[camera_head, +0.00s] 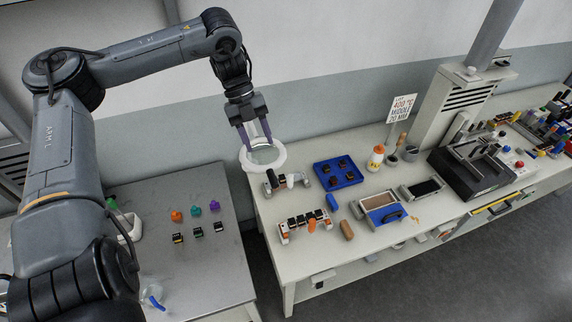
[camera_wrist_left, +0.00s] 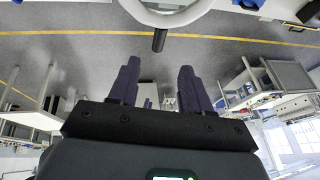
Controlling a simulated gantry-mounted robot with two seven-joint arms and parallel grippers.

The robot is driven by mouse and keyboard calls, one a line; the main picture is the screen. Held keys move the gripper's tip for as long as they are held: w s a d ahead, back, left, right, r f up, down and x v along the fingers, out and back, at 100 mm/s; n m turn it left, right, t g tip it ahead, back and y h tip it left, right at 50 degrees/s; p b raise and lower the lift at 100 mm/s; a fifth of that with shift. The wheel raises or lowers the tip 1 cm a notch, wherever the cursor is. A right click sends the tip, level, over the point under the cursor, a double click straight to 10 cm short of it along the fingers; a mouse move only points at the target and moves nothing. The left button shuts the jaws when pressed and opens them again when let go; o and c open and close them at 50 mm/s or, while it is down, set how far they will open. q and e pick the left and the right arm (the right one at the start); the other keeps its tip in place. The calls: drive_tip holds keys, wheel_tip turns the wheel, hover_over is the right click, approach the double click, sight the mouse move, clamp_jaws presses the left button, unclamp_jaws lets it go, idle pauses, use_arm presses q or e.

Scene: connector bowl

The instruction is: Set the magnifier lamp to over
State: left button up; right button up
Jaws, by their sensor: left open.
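The magnifier lamp (camera_head: 266,157) is a white ring around a clear lens, above the left end of the long white bench. My left gripper (camera_head: 255,141) points down at the ring's far side, with its two purple fingers apart. In the left wrist view the ring (camera_wrist_left: 166,17) is at the top edge, with a short dark handle (camera_wrist_left: 159,40) sticking out of it. The handle lies ahead of and roughly between the open fingers (camera_wrist_left: 160,64), which look empty. The lamp's arm is not clearly visible. My right gripper is not in view.
On the bench (camera_head: 275,212) stand a blue tray (camera_head: 320,181) with black parts, an orange-topped bottle (camera_head: 376,158), a connector rack (camera_head: 304,224) and a black machine (camera_head: 470,168). A grey side table (camera_head: 185,265) holds small coloured connectors. A gap separates table and bench.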

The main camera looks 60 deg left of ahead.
sight(271, 175)
use_arm(q)
drive_tip(key=shift+w+d+f, duration=0.1)
drive_tip(key=shift+w+f, duration=0.05)
drive_tip(key=shift+f, duration=0.1)
drive_tip(key=x, duration=0.5)
drive_tip(key=p+x, duration=0.1)
drive_tip(key=x, duration=0.2)
drive_tip(key=shift+s+d+f, duration=0.15)
drive_tip(key=shift+s+f, duration=0.1)
drive_tip(key=shift+x, duration=0.85)
drive_tip(key=shift+w, duration=0.1)
clamp_jaws()
